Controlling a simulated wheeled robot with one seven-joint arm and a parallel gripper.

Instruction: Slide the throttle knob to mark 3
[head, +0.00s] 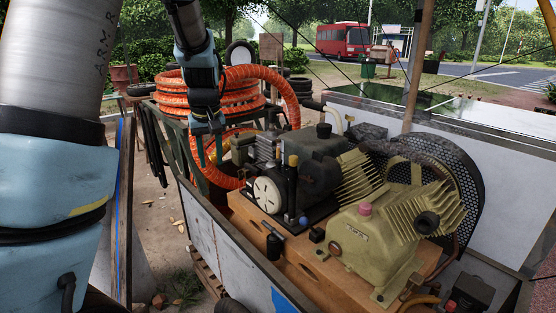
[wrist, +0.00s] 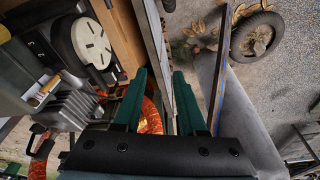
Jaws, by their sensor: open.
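My gripper (head: 209,150) hangs in front of the orange hose coil, left of the engine (head: 318,165). In the wrist view my gripper (wrist: 160,78) has its two green fingers apart with nothing between them. A dark upright post with a yellowish band (head: 292,160) stands beside the disc, apart from my gripper.
The orange hose coil (head: 212,98) is behind my gripper. A tan compressor (head: 372,240) with a pink cap stands right of the engine on a wooden base. The cart's grey side wall (head: 218,245) runs along the front. A wheel (wrist: 256,36) lies on the ground.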

